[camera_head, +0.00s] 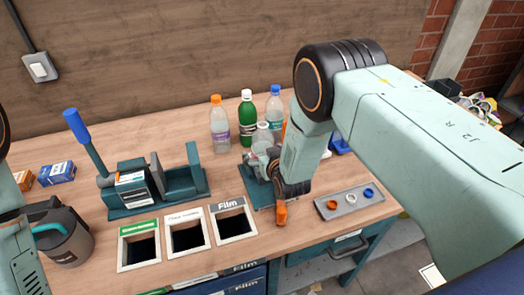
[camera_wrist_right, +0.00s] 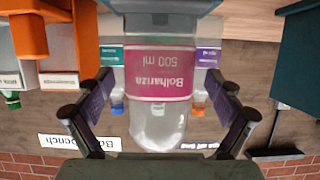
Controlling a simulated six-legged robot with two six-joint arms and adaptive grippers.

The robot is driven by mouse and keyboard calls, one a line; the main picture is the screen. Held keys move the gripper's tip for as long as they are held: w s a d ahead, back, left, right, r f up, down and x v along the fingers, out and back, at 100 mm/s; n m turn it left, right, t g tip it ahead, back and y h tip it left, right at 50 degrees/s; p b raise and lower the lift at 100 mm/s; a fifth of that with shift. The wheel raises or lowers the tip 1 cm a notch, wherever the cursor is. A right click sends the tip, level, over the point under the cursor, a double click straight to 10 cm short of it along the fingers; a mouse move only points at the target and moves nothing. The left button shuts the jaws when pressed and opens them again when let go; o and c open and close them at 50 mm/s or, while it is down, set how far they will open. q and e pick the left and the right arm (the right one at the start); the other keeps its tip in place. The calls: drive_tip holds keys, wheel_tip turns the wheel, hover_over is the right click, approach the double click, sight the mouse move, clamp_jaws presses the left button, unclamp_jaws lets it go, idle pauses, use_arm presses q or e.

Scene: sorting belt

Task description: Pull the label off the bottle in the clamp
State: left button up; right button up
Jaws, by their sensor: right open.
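The clamped bottle (camera_head: 262,139) is clear and upright with a pale cap, partly hidden behind my right wrist in the head view. In the right wrist view the bottle (camera_wrist_right: 158,122) carries a pink label (camera_wrist_right: 160,73) reading "Bolhariza 500 ml", still around its body. My right gripper (camera_wrist_right: 160,97) is open, with one finger on each side of the bottle; a gap shows between fingers and label. The clamp (camera_head: 252,182) is mostly hidden by my arm.
Three bench openings, including the Film opening (camera_head: 232,220), lie in front.

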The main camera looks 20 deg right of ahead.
drive_tip(key=shift+w+a+f, duration=0.1)
drive_tip(key=shift+w+f, duration=0.05)
drive_tip(key=shift+w, duration=0.2)
drive_tip(key=shift+s+d+r, duration=0.15)
drive_tip(key=shift+d+r, duration=0.05)
drive_tip(key=shift+d, duration=0.05)
drive_tip(key=shift+w+a+f, duration=0.2)
drive_tip(key=shift+w+f, duration=0.05)
drive_tip(key=shift+w, duration=0.05)
drive_tip(key=c, duration=0.3)
drive_tip(key=shift+c, duration=1.1)
drive_tip(key=shift+s+d+r, duration=0.1)
drive_tip(key=shift+s+r, duration=0.05)
drive_tip(key=shift+s, duration=0.05)
drive_tip(key=c, duration=0.6)
drive_tip(key=o, duration=0.5)
drive_tip(key=shift+w, duration=0.1)
drive_tip(key=c, duration=0.3)
use_arm(q)
drive_tip(key=shift+s+d, duration=0.1)
drive_tip(key=shift+s, duration=0.15)
use_arm(e)
drive_tip(key=shift+c, duration=0.6)
use_arm(q)
drive_tip(key=shift+r, duration=0.1)
drive_tip(key=shift+r, duration=0.15)
use_arm(e)
drive_tip(key=shift+r, duration=0.3)
